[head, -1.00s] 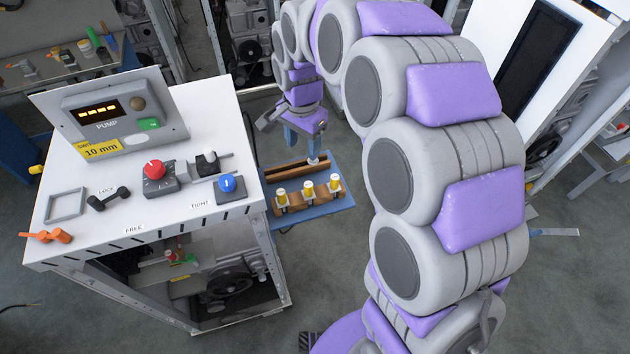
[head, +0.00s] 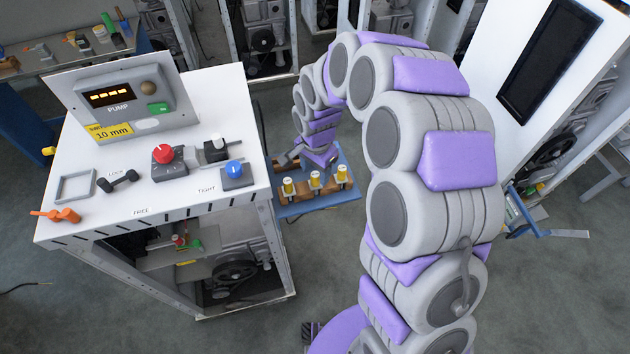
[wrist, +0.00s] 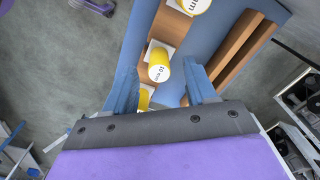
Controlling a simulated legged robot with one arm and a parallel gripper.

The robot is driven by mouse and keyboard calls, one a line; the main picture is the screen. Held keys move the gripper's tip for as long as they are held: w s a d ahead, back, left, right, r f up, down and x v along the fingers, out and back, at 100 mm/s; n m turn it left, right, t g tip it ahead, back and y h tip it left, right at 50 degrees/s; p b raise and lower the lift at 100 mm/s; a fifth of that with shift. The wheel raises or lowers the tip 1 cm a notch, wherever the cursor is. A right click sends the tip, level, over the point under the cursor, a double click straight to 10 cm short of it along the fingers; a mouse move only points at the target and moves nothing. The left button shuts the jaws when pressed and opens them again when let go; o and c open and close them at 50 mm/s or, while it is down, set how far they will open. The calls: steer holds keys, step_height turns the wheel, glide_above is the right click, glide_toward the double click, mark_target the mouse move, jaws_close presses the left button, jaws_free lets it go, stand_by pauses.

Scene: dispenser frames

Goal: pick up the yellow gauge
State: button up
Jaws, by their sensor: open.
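Three yellow-and-white gauges stand in a row on a wooden rack: left (head: 288,187), middle (head: 315,179) and right (head: 342,173). In the wrist view one yellow gauge marked 10 mm (wrist: 159,67) shows between and just beyond my fingertips. Another gauge (wrist: 193,5) is cut off at the top edge, and a third (wrist: 144,98) is partly hidden near the left finger. My gripper (wrist: 161,74) is open and empty, its two blue fingers on either side of the rack's view. In the head view my gripper (head: 318,160) is just behind the gauges, fingers mostly hidden.
The rack sits on a blue tray (head: 300,209) beside the white pump bench (head: 100,221). A slotted wooden block (wrist: 238,48) lies on the tray beside the rack. The bench carries a red knob (head: 163,154), a blue knob (head: 235,168) and a 10 mm sign (head: 110,132).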

mark_target(314, 182)
step_height(314, 182, down, 2)
steer(key=shift+d+f, duration=0.1)
steer(key=shift+f, duration=0.25)
steer(key=shift+a, duration=0.35)
steer(key=shift+c, duration=1.1)
steer(key=shift+d, duration=0.25)
steer(key=c, duration=0.6)
steer(key=shift+a, duration=0.1)
jaws_close()
